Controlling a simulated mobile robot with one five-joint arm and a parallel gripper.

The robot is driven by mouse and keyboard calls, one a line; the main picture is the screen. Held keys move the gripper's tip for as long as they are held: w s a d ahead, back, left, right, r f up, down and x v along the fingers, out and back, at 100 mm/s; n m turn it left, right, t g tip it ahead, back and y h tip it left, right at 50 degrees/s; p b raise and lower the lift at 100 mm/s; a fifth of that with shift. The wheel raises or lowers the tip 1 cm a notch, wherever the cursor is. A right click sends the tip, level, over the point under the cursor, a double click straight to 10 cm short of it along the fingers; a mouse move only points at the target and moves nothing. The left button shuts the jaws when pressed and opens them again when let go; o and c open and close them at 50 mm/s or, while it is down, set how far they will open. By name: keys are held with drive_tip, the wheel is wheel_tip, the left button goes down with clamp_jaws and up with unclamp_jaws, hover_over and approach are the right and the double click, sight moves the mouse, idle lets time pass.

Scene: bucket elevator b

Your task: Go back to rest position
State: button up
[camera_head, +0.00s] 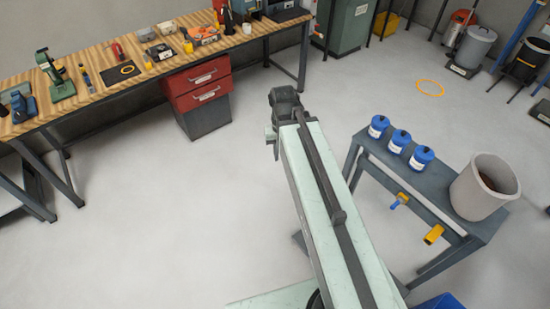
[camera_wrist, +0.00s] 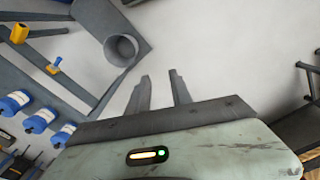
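My gripper (camera_wrist: 159,75) shows in the wrist view with its two grey fingers apart and nothing between them. Bare pale floor lies beyond the fingertips. In the head view my arm reaches forward over the open floor, between the workbench and the grey table. The fingers cannot be made out there.
The grey table (camera_head: 376,152) at right holds several blue-lidded containers and a beige bucket (camera_head: 484,188). The bucket also shows in the wrist view (camera_wrist: 121,48). A wooden workbench (camera_head: 150,72) with red drawers (camera_head: 197,84) stands at left. The floor between is clear.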

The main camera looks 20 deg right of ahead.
drive_tip(key=shift+n, duration=0.8)
drive_tip(key=a, duration=0.2)
drive_tip(key=s+a, duration=0.1)
drive_tip(key=a, duration=0.1)
drive_tip(key=shift+a, duration=0.15)
wheel_tip(320, 180, down, 15)
drive_tip(key=b, duration=1.5)
